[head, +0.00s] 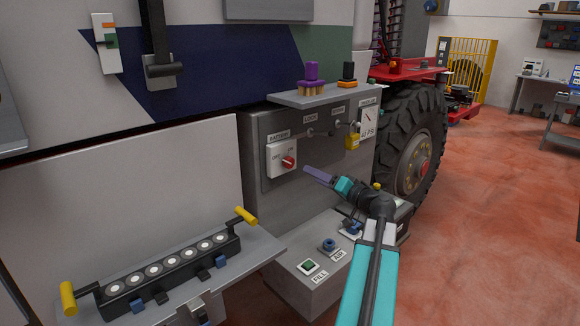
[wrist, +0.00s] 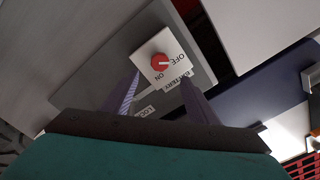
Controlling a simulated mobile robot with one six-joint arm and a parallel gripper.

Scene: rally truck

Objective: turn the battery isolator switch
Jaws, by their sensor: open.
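The battery isolator switch (head: 288,161) is a red knob on a white box (head: 276,157) marked OFF and ON, under a BATTERY label on the grey panel of the truck. In the wrist view the red knob (wrist: 159,62) lies just beyond and between my fingertips, with the box upside down. My gripper (head: 308,172) has purple fingers and a teal body, and stands just right of the knob, apart from it in the head view. In the wrist view the two fingers (wrist: 158,85) are spread and nothing is between them. The knob's exact angle is hard to tell.
A yellow padlock (head: 352,141) and a gauge (head: 369,124) are on the panel to the right. A shelf (head: 315,95) with purple and orange items juts out above. A lower box (head: 310,265) with a green button and a tray (head: 180,265) with yellow handles stand below.

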